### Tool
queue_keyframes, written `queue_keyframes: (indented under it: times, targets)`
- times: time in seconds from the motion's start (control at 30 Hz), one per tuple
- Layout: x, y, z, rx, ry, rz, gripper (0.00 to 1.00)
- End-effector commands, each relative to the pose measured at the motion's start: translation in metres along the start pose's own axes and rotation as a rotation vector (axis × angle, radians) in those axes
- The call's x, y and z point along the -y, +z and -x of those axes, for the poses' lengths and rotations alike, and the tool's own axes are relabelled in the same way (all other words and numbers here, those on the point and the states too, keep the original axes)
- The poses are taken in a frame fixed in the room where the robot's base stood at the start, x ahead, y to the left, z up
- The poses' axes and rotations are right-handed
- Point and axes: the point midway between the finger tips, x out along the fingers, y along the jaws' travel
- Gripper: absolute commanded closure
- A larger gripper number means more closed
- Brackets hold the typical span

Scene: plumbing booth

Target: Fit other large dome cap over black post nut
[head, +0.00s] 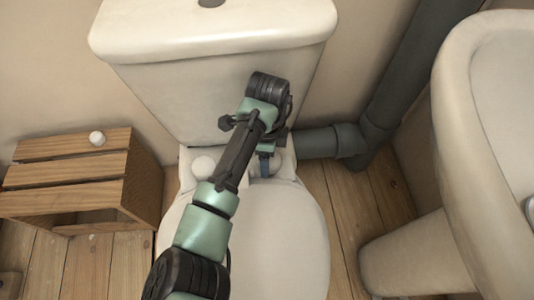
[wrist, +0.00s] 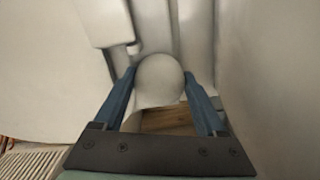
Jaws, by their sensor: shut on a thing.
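A white dome cap (wrist: 158,78) sits between the two blue fingers of my gripper (wrist: 159,74) in the wrist view. My gripper (head: 265,163) is shut on it, low behind the toilet seat on the right, in the head view. Another large white dome cap (head: 203,166) sits at the left behind the seat. The black post nut is not visible in either view. I cannot tell whether the held cap touches anything below it.
The toilet lid (head: 270,245) lies in front and the cistern (head: 200,85) rises behind. A grey pipe (head: 318,142) runs at the right. A wooden crate (head: 75,172) with a small white cap (head: 97,138) on top stands left. A basin (head: 455,130) is at right.

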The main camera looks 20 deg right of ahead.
Motion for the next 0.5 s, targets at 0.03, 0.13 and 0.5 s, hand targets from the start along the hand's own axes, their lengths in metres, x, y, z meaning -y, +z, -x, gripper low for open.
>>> queue_keyframes:
  times: [0.03,0.13,0.5]
  targets:
    - [-0.0018,-0.001,-0.0056,-0.001,0.006,0.001,0.87]
    - [-0.0022,-0.0011,-0.0082,-0.001,0.007,0.002,0.87]
    - [-0.0027,-0.0019,-0.012,-0.002,0.008,0.0,0.13]
